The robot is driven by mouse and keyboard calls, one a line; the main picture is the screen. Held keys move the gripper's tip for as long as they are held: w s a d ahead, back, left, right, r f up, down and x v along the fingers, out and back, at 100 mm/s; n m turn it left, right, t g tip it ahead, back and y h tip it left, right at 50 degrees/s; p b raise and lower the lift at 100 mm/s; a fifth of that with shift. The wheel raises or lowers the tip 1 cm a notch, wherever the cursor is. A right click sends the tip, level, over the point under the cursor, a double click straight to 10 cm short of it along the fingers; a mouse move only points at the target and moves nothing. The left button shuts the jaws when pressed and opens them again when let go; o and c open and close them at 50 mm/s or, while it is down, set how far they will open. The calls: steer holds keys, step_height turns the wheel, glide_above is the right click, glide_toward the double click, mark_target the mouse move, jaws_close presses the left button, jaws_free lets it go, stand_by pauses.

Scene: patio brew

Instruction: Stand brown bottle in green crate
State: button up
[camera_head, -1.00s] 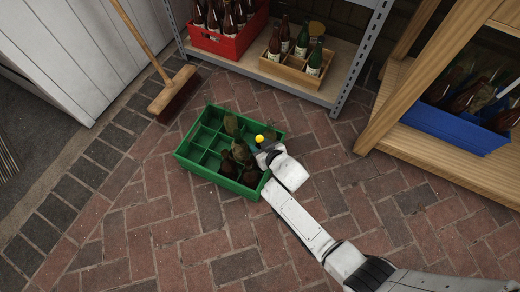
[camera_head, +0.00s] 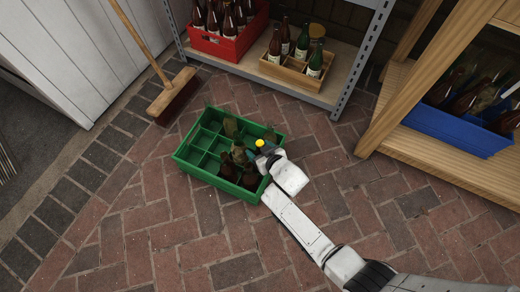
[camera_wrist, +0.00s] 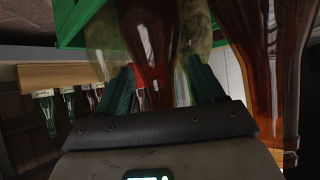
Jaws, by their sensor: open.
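The green crate (camera_head: 188,172) stands on the brick floor in the head view, split into compartments. Several bottles stand in it, among them an olive one (camera_head: 230,127); its left compartments look empty. A brown bottle with a yellow cap (camera_head: 260,143) is at the crate's right end, beside my gripper (camera_head: 266,155). In the wrist view my gripper (camera_wrist: 160,90) is open, its fingers on either side of a brown bottle (camera_wrist: 150,35). Another brown bottle (camera_wrist: 262,60) is close on the right. The yellow-capped bottle's base is hidden, so I cannot tell whether it rests on the crate's floor.
A red crate (camera_head: 228,46) and a wooden box (camera_head: 283,72) of bottles stand on the shelf behind. A blue crate (camera_head: 450,130) sits on the wooden rack at right. A broom (camera_head: 172,95) stands behind the green crate. The floor in front is clear.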

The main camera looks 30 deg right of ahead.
steer(key=s+d+r+g+p, duration=0.3)
steer(key=s+r, duration=0.7)
steer(key=s, duration=0.5)
steer(key=s+d+r+m+g+h+p, duration=0.1)
steer(key=s+d+r+g+p, duration=0.2)
steer(key=s+r+g, duration=0.4)
steer(key=s+d+r, duration=0.1)
steer(key=s+r, duration=0.3)
steer(key=s, duration=0.3)
steer(key=shift+s+d, duration=0.35)
steer(key=shift+d, duration=0.05)
steer(key=shift+r+p, duration=0.2)
steer(key=shift+p, duration=0.15)
step_height(320, 180, up, 33)
steer(key=p, duration=3.3)
